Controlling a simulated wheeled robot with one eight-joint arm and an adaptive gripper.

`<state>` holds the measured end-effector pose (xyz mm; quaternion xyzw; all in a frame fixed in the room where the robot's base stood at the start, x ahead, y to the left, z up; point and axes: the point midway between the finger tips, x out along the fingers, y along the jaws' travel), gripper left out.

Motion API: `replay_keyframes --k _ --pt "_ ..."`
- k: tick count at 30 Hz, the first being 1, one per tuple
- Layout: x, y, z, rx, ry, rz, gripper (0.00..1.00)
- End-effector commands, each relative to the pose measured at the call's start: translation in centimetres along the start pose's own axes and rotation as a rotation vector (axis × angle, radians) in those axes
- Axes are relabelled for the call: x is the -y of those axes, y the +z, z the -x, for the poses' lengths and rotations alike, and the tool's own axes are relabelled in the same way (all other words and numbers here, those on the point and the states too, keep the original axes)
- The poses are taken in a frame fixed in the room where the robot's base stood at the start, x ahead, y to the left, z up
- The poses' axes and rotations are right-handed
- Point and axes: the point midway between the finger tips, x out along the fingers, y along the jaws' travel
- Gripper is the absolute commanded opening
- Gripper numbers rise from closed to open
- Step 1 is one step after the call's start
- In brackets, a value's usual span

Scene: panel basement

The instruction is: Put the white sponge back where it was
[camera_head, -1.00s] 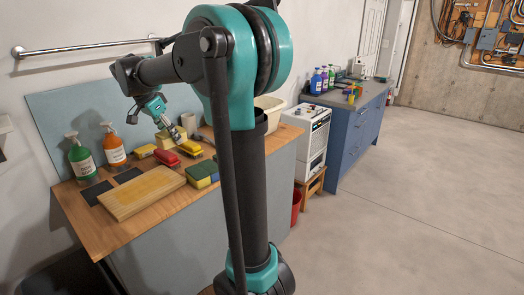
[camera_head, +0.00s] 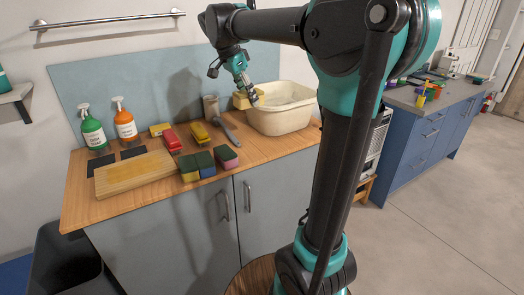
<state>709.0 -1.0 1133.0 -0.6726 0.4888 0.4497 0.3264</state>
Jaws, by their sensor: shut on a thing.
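My gripper (camera_head: 254,99) is at the left rim of the cream basin (camera_head: 282,116), pointing down and to the right. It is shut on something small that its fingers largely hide. A pale yellowish block (camera_head: 242,101) shows right beside the fingers, against the basin's rim. I cannot tell for sure whether this is the white sponge or whether it touches the rim. Several sponges with dark or coloured layers (camera_head: 207,164) sit at the counter's front edge.
Bare wood lies in front of the basin.

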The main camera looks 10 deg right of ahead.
Motion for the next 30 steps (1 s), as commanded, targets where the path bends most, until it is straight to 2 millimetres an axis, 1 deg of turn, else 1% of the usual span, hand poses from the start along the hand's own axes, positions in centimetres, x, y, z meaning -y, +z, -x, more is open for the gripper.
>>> replay_keyframes --k 5,15,18,21,26,30 --pt "0.0 1.3 -3.1 0.0 0.0 0.0 0.2" --pt "0.0 4.5 -10.8 0.0 0.0 0.0 0.2" --pt "0.0 5.2 -12.6 0.0 0.0 0.0 0.2" --pt "0.0 5.8 -13.9 0.0 0.0 0.0 0.2" --pt "0.0 6.2 -14.9 0.0 0.0 0.0 0.2" --pt "0.0 6.9 -16.6 0.0 0.0 0.0 0.2"
